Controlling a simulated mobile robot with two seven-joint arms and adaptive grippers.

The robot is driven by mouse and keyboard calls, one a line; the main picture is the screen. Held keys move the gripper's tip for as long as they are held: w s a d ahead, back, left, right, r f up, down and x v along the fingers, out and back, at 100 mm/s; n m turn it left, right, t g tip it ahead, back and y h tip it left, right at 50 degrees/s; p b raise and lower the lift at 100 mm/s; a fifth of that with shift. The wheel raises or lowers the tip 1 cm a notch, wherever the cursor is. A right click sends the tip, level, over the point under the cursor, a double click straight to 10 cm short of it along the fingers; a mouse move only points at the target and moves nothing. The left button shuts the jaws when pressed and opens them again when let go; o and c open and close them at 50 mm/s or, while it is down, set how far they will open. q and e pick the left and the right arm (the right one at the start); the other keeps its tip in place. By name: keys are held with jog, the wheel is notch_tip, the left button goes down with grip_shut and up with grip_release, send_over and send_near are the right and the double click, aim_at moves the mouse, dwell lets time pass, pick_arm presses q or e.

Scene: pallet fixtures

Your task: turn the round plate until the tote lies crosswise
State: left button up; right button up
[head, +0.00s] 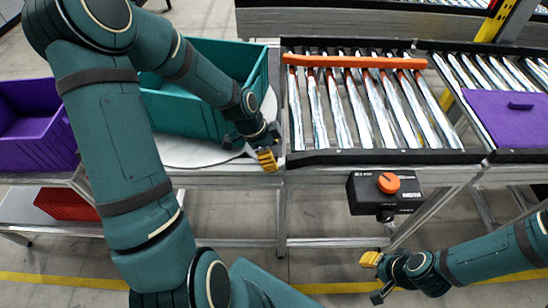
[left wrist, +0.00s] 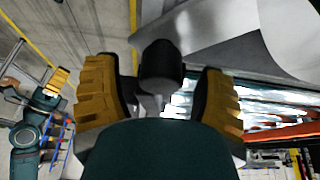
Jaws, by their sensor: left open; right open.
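The teal tote (head: 178,115) stands on the pale round plate (head: 190,152) at the left of the roller line. My left arm crosses in front and hides part of both. The plate's pale edge also shows in the left wrist view (left wrist: 290,38). My left gripper (head: 265,158) is at the plate's front right edge, below the tote. In the left wrist view its yellow fingers are apart, with a dark rounded knob (left wrist: 160,66) between them. I cannot tell whether they touch it. My right gripper (head: 374,278) is open and empty, low at the front right.
Rollers (head: 365,105) with an orange bar (head: 350,61) lie right of the plate. A control box (head: 385,190) with an orange knob hangs in front. A purple panel (head: 510,118) covers rollers at far right. Purple (head: 35,130) and red (head: 66,203) bins are at left.

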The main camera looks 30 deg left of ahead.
pick_arm(q)
jog(key=shift+x, duration=0.75)
jog(key=shift+c, duration=0.2)
grip_shut()
jog(key=shift+s, duration=0.1)
